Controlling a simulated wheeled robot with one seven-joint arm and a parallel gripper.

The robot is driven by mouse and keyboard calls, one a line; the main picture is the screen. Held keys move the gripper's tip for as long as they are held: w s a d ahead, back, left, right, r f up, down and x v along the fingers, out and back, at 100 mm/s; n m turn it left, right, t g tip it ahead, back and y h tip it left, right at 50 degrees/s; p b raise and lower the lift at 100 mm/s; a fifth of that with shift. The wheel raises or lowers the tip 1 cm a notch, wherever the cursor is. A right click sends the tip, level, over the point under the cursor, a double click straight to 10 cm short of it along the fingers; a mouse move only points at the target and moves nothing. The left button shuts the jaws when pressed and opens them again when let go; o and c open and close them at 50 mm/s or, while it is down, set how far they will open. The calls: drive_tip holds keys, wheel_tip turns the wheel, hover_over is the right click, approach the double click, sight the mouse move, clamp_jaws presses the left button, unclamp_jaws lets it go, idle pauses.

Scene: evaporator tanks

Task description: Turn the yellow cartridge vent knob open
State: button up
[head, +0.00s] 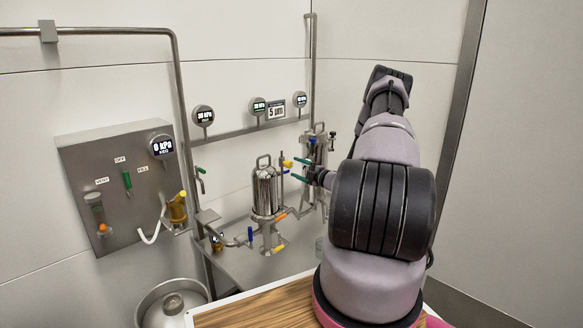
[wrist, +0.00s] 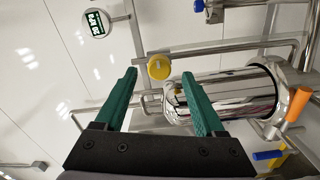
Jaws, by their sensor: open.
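The yellow knob (wrist: 159,67) is round and sits on a thin pipe beside the shiny cylindrical housing (wrist: 235,95) in the wrist view. A small yellow shape that looks like this knob (head: 287,163) also shows in the head view, just left of my gripper. My gripper (wrist: 160,75) has its two green fingers spread, one on each side of the knob in the picture. No finger visibly touches it, and the remaining depth to it is hard to tell. In the head view my gripper (head: 302,169) is partly hidden by my own arm.
The housing (head: 265,190) with a top handle stands near the fingers. An orange handle (wrist: 295,105) and a blue handle (wrist: 267,155) stick out to the right. Wall gauges (head: 203,116), a panel (head: 125,185) with VENT, OFF and FILL labels, and a wooden surface (head: 255,308) surround the space.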

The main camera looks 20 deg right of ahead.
drive_tip(key=v, duration=0.6)
drive_tip(key=shift+s, duration=0.15)
drive_tip(key=s+a+r+n+g+y, duration=0.3)
drive_tip(key=a+r+n+g, duration=0.2)
drive_tip(key=a+r+n, duration=0.5)
drive_tip(key=s+a+r+n+g+y, duration=0.3)
drive_tip(key=a+r+n+g, duration=0.2)
drive_tip(key=a+r+n, duration=0.55)
drive_tip(key=s+a+r+n+g+h, duration=0.2)
drive_tip(key=s+a+r+n+h, duration=0.15)
drive_tip(key=s+r+n, duration=0.4)
drive_tip(key=s+a+r+n+g+h, duration=0.2)
drive_tip(key=s+a+r+n, duration=0.25)
drive_tip(key=s+n, duration=0.55)
drive_tip(key=s+d+r+n+t+h, duration=0.2)
drive_tip(key=s+r+n+t+h, duration=0.2)
drive_tip(key=s+n, duration=0.6)
drive_tip(key=s+r, duration=0.1)
drive_tip(key=s, duration=0.2)
drive_tip(key=shift+r+n+h, duration=0.15)
drive_tip(key=shift+n+h, duration=0.2)
drive_tip(key=shift+n, duration=0.05)
